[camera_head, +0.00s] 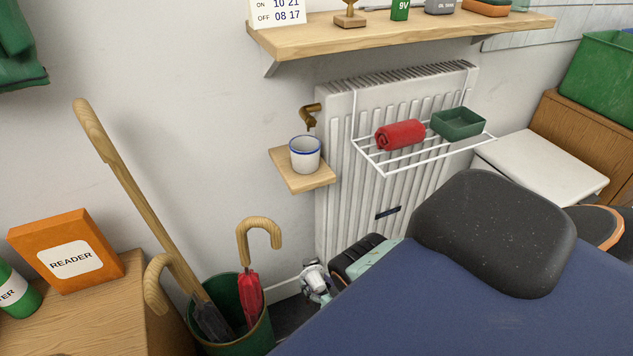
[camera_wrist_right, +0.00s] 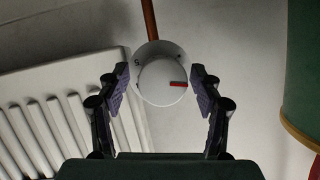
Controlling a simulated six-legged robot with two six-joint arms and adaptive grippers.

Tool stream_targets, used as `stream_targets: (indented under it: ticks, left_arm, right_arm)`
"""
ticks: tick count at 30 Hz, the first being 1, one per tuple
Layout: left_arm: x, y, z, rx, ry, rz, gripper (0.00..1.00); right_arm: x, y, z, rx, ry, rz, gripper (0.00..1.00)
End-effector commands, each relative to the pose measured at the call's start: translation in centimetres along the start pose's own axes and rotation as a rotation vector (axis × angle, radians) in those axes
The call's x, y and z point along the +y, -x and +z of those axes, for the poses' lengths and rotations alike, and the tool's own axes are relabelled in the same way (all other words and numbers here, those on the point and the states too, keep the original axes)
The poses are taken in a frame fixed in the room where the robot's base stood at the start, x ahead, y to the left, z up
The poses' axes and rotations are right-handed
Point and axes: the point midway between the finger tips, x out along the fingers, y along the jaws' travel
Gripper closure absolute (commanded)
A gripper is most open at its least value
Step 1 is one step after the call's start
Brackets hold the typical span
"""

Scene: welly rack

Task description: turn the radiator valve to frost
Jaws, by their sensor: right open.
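The radiator valve (camera_wrist_right: 163,80) is a white round knob with a red mark on the right of its face, seen nearly face on in the right wrist view. My right gripper (camera_wrist_right: 161,84) is open, with one dark finger on each side of the knob; I cannot tell whether either touches it. In the head view the valve (camera_head: 315,276) is a small pale shape low at the radiator's left side, partly hidden by my right gripper (camera_head: 326,284). The white radiator (camera_head: 335,150) also shows at left in the wrist view (camera_wrist_right: 60,100). My left gripper is not in view.
A green bin (camera_head: 262,335) with umbrellas stands left of the valve; its wall shows at right in the wrist view (camera_wrist_right: 300,75). A copper pipe (camera_wrist_right: 149,18) meets the valve. A small wooden shelf (camera_head: 306,184) with a mug (camera_head: 305,157) and a wire rack (camera_head: 410,163) are above.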

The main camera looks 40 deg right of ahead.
Motion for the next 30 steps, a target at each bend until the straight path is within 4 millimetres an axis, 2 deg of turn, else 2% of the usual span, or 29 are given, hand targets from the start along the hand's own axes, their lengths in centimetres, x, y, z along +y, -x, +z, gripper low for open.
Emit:
stream_targets:
  ticks: [3, 11, 30]
  left_arm:
    - [0.0, -0.26, 0.0, 0.0, 0.0, 0.0, 0.35]
    - [0.0, -0.21, -0.01, 0.0, 0.0, 0.0, 0.35]
    - [0.0, -0.21, -0.01, 0.0, 0.0, 0.0, 0.35]
  right_arm:
    - [-0.09, -0.59, -0.07, 0.001, 0.0, -0.001, 0.34]
    - [-0.11, -0.6, -0.11, 0.0, 0.0, -0.001, 0.34]
    - [-0.12, -0.56, -0.04, -0.001, 0.0, -0.001, 0.89]
